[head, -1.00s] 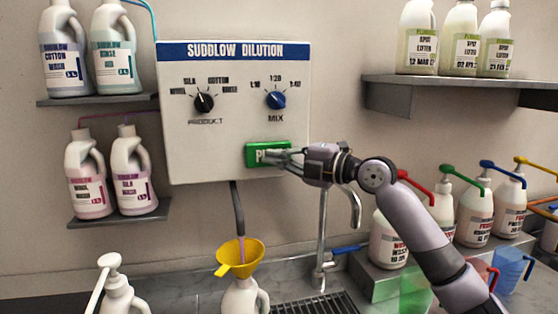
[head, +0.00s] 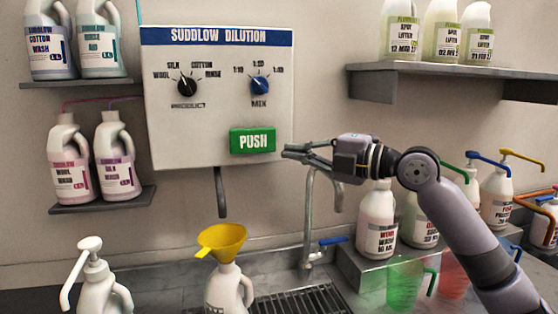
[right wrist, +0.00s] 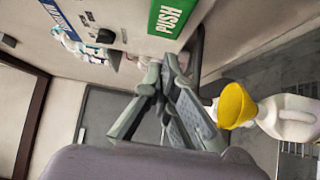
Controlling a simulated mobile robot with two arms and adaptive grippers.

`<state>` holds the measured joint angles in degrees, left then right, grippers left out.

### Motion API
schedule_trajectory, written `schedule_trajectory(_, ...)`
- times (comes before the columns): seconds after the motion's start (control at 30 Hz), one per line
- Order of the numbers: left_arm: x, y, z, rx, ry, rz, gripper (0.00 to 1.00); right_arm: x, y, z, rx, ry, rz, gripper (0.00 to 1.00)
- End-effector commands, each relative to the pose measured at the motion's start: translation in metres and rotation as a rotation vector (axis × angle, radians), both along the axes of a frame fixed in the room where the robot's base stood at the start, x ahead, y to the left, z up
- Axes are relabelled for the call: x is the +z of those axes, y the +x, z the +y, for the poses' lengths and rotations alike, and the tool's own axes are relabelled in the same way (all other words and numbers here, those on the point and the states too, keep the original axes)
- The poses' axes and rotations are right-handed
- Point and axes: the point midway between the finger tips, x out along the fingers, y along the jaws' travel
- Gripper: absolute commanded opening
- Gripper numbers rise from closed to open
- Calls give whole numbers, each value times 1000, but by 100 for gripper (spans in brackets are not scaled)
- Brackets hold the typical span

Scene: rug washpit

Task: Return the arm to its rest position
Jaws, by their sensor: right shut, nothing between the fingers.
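My right gripper (head: 290,151) is shut and empty in the head view. Its fingertips are just right of the green PUSH button (head: 253,140), apart from it, in front of the wall. In the right wrist view the fingers (right wrist: 142,112) show from behind, and the PUSH button (right wrist: 172,17) is at the top. The button sits on the white Suddlow Dilution box (head: 218,118), which has a black product knob (head: 187,86) and a blue mix knob (head: 260,85). My left gripper is in neither view.
A white bottle with a yellow funnel (head: 222,240) stands below the box's dark hose (head: 221,195). A tap (head: 309,225), pump bottles (head: 376,222) and a green jug (head: 404,283) are below and beside my right arm. A grey shelf (head: 430,69) with bottles is above it.

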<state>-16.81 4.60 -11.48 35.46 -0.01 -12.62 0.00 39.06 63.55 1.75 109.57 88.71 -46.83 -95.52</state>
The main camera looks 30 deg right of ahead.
Motion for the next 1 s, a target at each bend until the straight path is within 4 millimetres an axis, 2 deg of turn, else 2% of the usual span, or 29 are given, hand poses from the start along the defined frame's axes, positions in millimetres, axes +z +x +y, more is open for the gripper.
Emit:
schedule_trajectory(0.03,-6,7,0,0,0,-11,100,-4,-5,-3,0,-1,2,0)
schedule_trajectory(0.13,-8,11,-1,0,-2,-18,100,-1,-11,-6,0,-1,0,0)
schedule_trajectory(0.43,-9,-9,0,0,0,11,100,1,-13,-7,2,0,0,0)
schedule_trajectory(0.73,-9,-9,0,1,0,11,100,1,-13,-7,2,0,0,0)
schedule_trajectory(0.87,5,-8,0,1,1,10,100,15,-13,-7,1,0,-1,0)
schedule_trajectory(1.0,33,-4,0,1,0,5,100,43,-13,-7,1,0,-1,0)
